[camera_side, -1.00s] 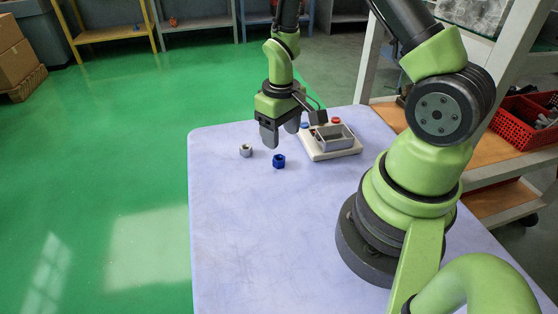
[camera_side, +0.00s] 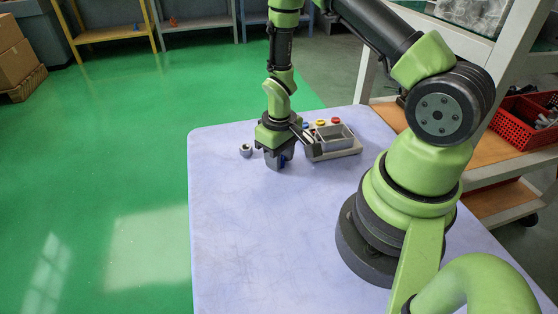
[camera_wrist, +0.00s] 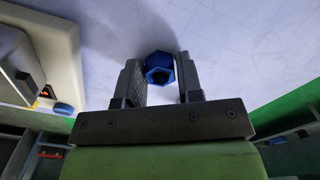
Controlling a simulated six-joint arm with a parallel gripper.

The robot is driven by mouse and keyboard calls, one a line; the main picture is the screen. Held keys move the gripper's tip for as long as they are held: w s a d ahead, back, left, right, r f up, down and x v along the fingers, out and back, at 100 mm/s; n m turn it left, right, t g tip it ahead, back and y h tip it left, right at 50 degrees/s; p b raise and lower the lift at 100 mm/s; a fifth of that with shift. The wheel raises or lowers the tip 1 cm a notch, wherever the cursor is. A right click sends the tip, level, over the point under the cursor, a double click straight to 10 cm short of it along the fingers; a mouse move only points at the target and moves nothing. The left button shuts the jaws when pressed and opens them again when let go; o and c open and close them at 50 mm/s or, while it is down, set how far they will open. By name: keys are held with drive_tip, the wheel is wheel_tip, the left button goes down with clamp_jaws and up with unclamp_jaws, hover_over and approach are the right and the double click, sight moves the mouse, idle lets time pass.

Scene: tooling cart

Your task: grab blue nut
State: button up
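The blue nut (camera_wrist: 159,68) is between the two fingers of my gripper (camera_wrist: 160,80) in the wrist view, with its hole facing the camera. The right finger is very close to it; I cannot tell whether both fingers touch it. In the side view my gripper (camera_side: 280,164) points down at the table, and the blue nut (camera_side: 283,160) shows only as a small patch of blue between the fingers. The rest of it is hidden. The nut appears to be at table level.
A grey nut (camera_side: 246,150) lies on the table just left of my gripper. A pale control box (camera_side: 345,154) with an open grey bin (camera_side: 334,138) and coloured buttons stands close on the right. The front of the table (camera_side: 245,240) is clear.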

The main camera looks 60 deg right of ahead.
drive_tip(key=c, duration=0.5)
drive_tip(key=shift+o, duration=0.2)
